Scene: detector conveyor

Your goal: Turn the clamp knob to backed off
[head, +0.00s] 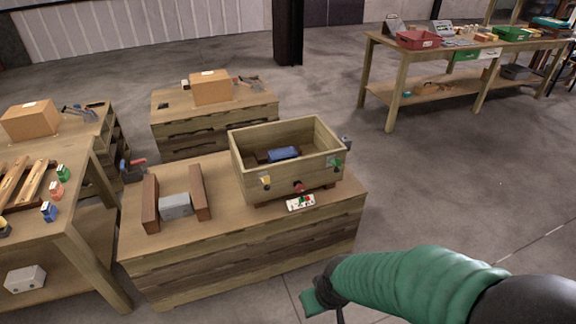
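A wooden open-topped box (241,172) stands on the wooden workbench (235,250) in the middle. Its outside carries a yellow knob-like part (266,181), a red knob (299,187) and a green part (337,163). I cannot tell for sure which of these is the clamp knob, nor its setting. A blue block (283,154) lies inside the box. My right gripper (325,300) is at the bottom edge, in front of the bench's right corner and apart from the box. Its fingers are partly cut off, so its opening is unclear. My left gripper is not in view.
A white panel with coloured buttons (300,203) sits before the box. A grey block (175,206) lies between two brown wooden pieces at left. Other benches stand at left, behind and far right (390,80). The floor right of the middle bench is clear.

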